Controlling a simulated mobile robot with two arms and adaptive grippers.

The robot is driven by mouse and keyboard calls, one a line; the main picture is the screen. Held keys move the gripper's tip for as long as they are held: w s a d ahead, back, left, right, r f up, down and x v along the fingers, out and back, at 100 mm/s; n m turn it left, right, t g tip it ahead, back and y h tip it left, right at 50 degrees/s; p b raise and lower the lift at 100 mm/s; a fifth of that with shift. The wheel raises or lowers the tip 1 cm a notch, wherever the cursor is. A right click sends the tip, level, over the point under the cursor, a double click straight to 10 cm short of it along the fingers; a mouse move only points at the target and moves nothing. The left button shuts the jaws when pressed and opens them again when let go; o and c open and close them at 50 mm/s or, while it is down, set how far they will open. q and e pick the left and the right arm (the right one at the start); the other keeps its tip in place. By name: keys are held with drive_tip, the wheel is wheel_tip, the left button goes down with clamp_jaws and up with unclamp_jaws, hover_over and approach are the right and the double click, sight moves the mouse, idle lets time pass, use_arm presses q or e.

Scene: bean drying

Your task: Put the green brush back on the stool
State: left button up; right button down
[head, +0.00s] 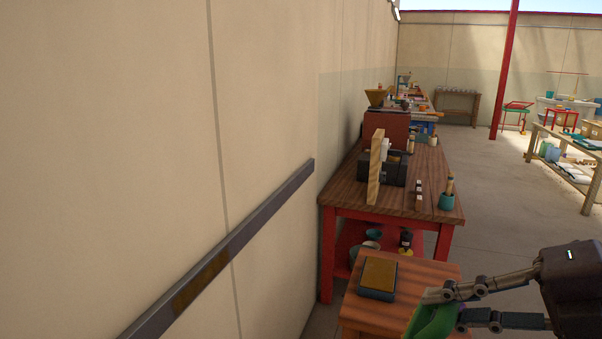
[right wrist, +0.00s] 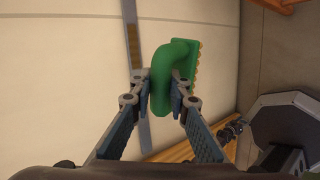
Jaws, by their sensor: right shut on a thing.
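My right gripper (head: 445,308) is shut on the green brush (head: 432,322), over the right front part of the wooden stool (head: 420,275) in the head view. In the right wrist view the brush (right wrist: 162,80) has a curved green handle between the fingertips of the gripper (right wrist: 160,92), with a row of yellowish bristles on its right side. I cannot tell whether the brush touches the stool. A yellow-topped block with a dark blue base (head: 379,277) lies on the stool's left part. My left gripper is not in view.
A red-framed workbench (head: 395,205) stands just behind the stool, with a teal cup (head: 447,201) and a dark box on it. A wall with a dark rail (head: 235,245) runs along the left. Open floor (head: 500,215) lies to the right.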

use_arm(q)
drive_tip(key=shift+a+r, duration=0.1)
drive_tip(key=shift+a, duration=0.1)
use_arm(e)
drive_tip(key=shift+m+p, duration=0.35)
drive_tip(key=shift+m, duration=0.35)
drive_tip(key=m+p, duration=0.2)
drive_tip(key=m, duration=0.4)
drive_tip(key=shift+r+p, duration=0.15)
drive_tip(key=shift+p, duration=0.25)
drive_tip(key=m+p, duration=0.2)
drive_tip(key=m, duration=0.2)
drive_tip(key=m+p, duration=0.1)
drive_tip(key=m, duration=0.1)
drive_tip(key=shift+m, duration=0.4)
drive_tip(key=shift+m+p, duration=0.5)
drive_tip(key=shift+m, duration=0.2)
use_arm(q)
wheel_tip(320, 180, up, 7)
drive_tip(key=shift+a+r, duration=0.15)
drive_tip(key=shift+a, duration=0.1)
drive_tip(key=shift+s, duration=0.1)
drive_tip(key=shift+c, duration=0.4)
use_arm(e)
wheel_tip(320, 180, down, 12)
drive_tip(key=shift+r, duration=0.25)
